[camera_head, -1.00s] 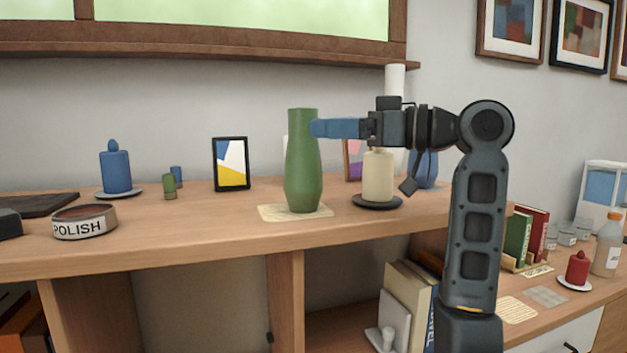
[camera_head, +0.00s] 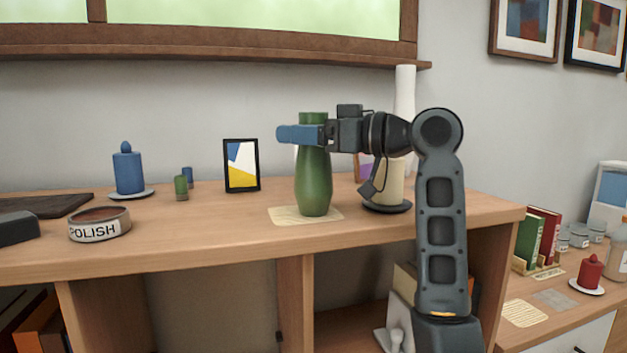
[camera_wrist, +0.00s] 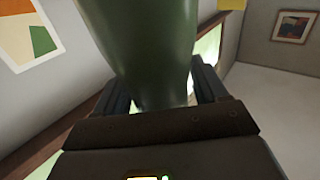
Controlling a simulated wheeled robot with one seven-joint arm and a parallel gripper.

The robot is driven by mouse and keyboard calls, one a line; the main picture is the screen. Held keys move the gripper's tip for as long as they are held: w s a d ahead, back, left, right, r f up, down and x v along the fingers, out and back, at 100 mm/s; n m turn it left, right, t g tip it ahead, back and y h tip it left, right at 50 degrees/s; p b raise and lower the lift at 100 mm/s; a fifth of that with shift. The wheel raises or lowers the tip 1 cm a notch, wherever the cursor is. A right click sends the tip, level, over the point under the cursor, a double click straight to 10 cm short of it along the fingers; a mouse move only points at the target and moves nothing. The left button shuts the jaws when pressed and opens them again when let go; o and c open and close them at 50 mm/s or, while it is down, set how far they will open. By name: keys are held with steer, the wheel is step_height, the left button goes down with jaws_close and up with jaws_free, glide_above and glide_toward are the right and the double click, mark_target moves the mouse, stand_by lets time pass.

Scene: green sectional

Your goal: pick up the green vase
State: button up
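The green vase (camera_head: 314,183) stands upright on a pale mat (camera_head: 284,216) on the wooden shelf top. My gripper (camera_head: 292,134) is level at the height of the vase's neck, its blue fingers reaching past it to the left. The near finger hides part of the neck. In the wrist view the vase (camera_wrist: 155,45) fills the middle, between the two fingers (camera_wrist: 163,92), one on each side. The fingers look apart around the vase; firm contact does not show.
A cream candle (camera_head: 394,184) on a dark dish stands just right of the vase, behind my arm. A small picture frame (camera_head: 241,166), blue candle (camera_head: 128,172) and polish tin (camera_head: 99,226) stand to the left. A wooden ledge (camera_head: 220,54) runs above.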

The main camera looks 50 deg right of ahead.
jaws_close()
stand_by(0.5)
